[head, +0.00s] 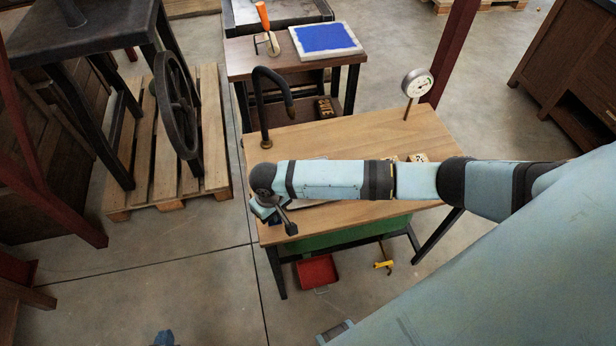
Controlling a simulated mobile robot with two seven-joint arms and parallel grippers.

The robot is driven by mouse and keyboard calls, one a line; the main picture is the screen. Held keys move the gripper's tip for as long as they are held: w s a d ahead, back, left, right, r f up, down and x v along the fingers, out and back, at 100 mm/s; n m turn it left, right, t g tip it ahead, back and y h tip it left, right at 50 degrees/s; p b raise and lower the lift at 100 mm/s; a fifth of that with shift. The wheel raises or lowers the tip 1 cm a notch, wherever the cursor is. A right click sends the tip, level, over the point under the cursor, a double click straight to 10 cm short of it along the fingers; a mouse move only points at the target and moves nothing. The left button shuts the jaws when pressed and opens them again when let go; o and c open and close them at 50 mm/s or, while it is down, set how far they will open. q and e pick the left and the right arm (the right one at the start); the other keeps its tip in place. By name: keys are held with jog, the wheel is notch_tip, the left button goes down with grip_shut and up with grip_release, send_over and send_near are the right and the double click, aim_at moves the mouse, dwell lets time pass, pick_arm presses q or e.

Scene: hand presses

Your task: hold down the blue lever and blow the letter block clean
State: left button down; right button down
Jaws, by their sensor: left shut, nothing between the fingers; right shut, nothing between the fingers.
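My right arm reaches in from the right across the wooden bench (345,130). My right gripper (268,211) is shut and empty, low at the bench's front left corner. A dark rod with a black end shows beside it. I cannot make out the blue lever, which may be hidden by this gripper. A black curved pipe (268,100) stands on the bench behind my arm. A pale block with dark marks (418,158), perhaps the letter block, is partly hidden behind my forearm. A small blue part at the bottom edge, seemingly my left gripper (163,338), is mostly cut off.
A dial gauge (417,83) stands on a post at the bench's back right. A rear bench holds a blue slab (326,39) and an orange-handled tool (264,18). A red bin (317,272) lies under the front bench. A press wheel (176,105) stands left; floor between is clear.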

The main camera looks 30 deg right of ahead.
notch_tip(320, 180, up, 5)
jog(key=p, duration=0.5)
jog(key=shift+r, duration=0.2)
jog(key=shift+r+p, duration=0.45)
jog(key=shift+p, duration=0.35)
jog(key=shift+f, duration=0.1)
